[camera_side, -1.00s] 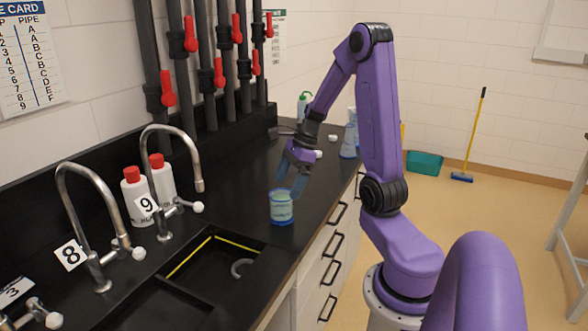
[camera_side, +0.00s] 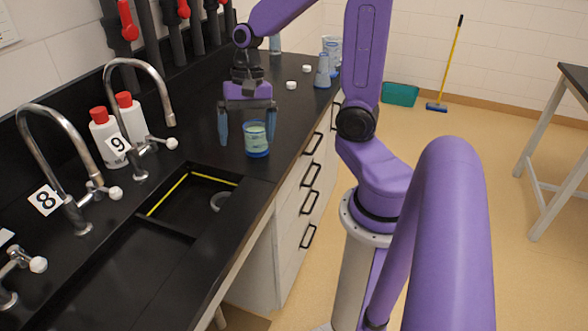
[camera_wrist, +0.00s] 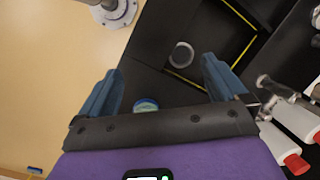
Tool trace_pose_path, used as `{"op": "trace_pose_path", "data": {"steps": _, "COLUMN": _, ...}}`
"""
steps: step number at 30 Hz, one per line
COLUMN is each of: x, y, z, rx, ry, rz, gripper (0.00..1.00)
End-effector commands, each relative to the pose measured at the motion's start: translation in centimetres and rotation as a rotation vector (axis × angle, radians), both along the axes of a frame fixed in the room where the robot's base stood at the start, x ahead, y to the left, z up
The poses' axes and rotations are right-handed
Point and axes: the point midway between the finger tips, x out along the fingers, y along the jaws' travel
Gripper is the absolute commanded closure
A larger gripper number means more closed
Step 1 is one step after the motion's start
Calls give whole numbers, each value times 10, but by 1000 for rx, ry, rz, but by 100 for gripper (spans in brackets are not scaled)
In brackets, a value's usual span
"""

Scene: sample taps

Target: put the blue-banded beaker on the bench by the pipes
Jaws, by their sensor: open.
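The blue-banded beaker (camera_side: 257,141) holds something pale green and stands upright on the black bench (camera_side: 290,115), just beyond the sink's right end. My gripper (camera_side: 247,132) is open and empty, pointing down. In the wrist view the beaker (camera_wrist: 146,104) shows between the open fingers (camera_wrist: 160,88), nearer the left one, partly hidden by the gripper body. The dark pipes (camera_side: 178,35) with red valve handles stand at the bench's back.
The sink (camera_side: 190,195) with yellow edge strips opens in front of the beaker. Curved taps (camera_side: 140,70) and red-capped white bottles (camera_side: 130,118) stand left of my gripper. Other blue-tinted glassware (camera_side: 322,70) and small white caps (camera_side: 291,85) sit at the far end.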

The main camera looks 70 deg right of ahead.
Motion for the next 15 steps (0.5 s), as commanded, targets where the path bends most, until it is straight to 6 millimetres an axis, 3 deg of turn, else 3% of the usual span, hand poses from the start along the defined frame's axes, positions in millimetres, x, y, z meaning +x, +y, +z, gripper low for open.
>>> {"op": "trace_pose_path", "data": {"steps": 6, "x": -41, "y": 50, "z": 2, "rx": -54, "ry": -72, "rz": 581, "gripper": 1}}
{"op": "trace_pose_path", "data": {"steps": 15, "x": -104, "y": 88, "z": 3, "rx": -106, "ry": -181, "rz": 1364, "gripper": 1}}
